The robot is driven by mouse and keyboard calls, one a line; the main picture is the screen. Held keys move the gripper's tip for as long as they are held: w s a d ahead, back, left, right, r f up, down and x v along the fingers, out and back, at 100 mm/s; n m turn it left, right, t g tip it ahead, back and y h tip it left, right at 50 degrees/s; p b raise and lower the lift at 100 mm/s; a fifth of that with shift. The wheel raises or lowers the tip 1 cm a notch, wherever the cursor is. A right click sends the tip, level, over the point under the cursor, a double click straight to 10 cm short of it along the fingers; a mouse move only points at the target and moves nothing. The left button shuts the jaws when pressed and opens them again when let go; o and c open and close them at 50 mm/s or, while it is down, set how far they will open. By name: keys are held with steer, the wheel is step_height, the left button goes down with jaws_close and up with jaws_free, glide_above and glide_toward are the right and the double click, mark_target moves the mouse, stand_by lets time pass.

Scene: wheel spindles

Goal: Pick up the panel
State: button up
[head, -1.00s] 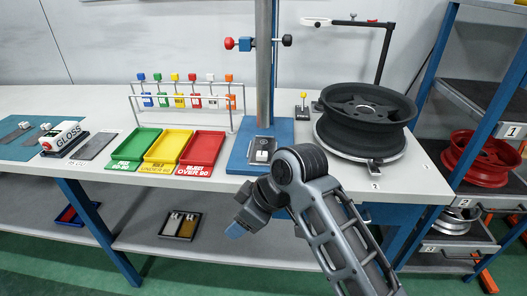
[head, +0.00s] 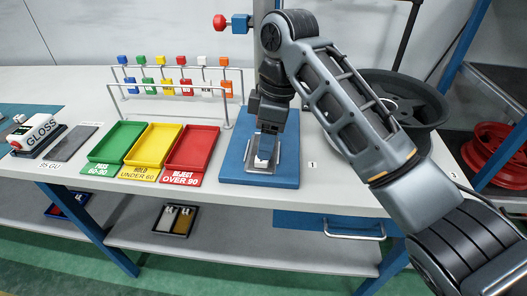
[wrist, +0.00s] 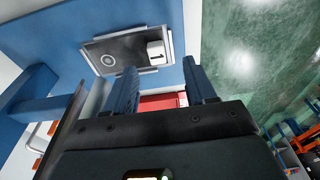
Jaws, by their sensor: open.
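The panel is a dark flat plate with a white tag marked 1, lying in a thin metal frame on the blue base (head: 230,170) of the upright post. My gripper (head: 266,150) points down over the panel. In the wrist view my gripper (wrist: 162,80) has its two fingers apart with nothing between them. I cannot tell whether the fingertips touch the panel.
Green (head: 118,141), yellow (head: 157,146) and red (head: 194,149) trays stand left of the base. A rack with coloured blocks (head: 180,90) stands behind them. A GLOSS device (head: 38,135) sits at far left. A dark wheel (head: 425,100) is at right, partly behind my arm.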

mark_target(255, 164)
steer(key=shift+w+a+f+p, duration=0.1)
steer(key=shift+a+f+p, duration=0.05)
steer(key=shift+f, duration=0.7)
steer(key=shift+w+a+f+p, duration=0.1)
steer(key=shift+a+f+p, duration=0.1)
steer(key=shift+f, duration=0.7)
steer(key=shift+w+a+f+p, duration=0.1)
steer(key=shift+f+p, duration=0.05)
steer(key=shift+f, duration=0.7)
jaws_close()
